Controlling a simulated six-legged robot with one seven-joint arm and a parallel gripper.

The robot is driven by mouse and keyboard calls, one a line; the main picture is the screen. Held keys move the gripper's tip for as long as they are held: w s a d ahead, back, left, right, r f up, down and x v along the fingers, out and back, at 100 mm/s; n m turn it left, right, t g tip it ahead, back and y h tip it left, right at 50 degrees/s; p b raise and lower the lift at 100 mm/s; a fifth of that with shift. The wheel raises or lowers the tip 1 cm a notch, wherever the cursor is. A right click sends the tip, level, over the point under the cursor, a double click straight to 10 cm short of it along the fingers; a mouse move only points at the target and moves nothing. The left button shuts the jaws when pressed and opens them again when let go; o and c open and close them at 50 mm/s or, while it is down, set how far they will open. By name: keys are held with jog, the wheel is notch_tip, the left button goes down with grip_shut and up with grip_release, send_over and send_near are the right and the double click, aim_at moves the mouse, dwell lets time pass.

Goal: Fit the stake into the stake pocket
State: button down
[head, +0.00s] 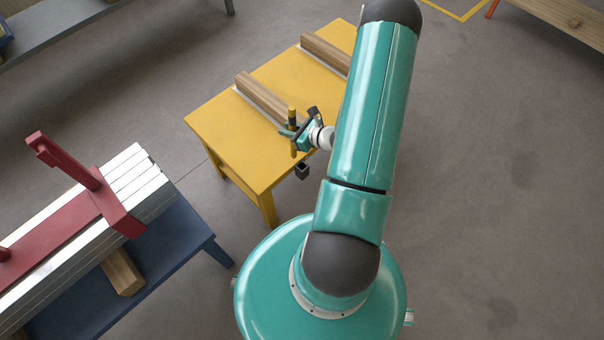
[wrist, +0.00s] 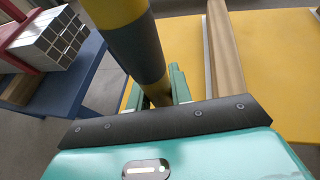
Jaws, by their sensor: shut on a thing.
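The stake (head: 292,112) is a round post banded in yellow and dark grey. My gripper (head: 293,133) is shut on it above the right front part of the yellow table. The stake stands roughly upright in the head view. In the wrist view the stake (wrist: 136,45) rises from between the green fingers (wrist: 162,92) and leans up to the left. Its lower end is hidden there. A red frame (head: 120,212) with a raised red post (head: 62,160) is at the left, well apart from my gripper.
The yellow table (head: 228,122) bears two wooden beams (head: 262,97). A blue bench (head: 182,240) at the left carries stacked silver bars (head: 140,180) and a wooden block (head: 122,272) under them. A strip of floor separates the table and bench. The floor at right is clear.

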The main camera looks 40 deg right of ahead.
jog(key=shift+s+d+f, duration=0.3)
jog(key=shift+s+f, duration=0.1)
jog(key=shift+f, duration=1.65)
jog(key=shift+s+d+f, duration=0.25)
jog(key=shift+s+f, duration=0.15)
jog(key=shift+f, duration=1.6)
jog(key=shift+s+d+f, duration=0.3)
jog(key=shift+s+f, duration=0.1)
jog(key=shift+f, duration=1.75)
jog(key=c, duration=1.3)
grip_release()
jog(key=shift+o, duration=0.2)
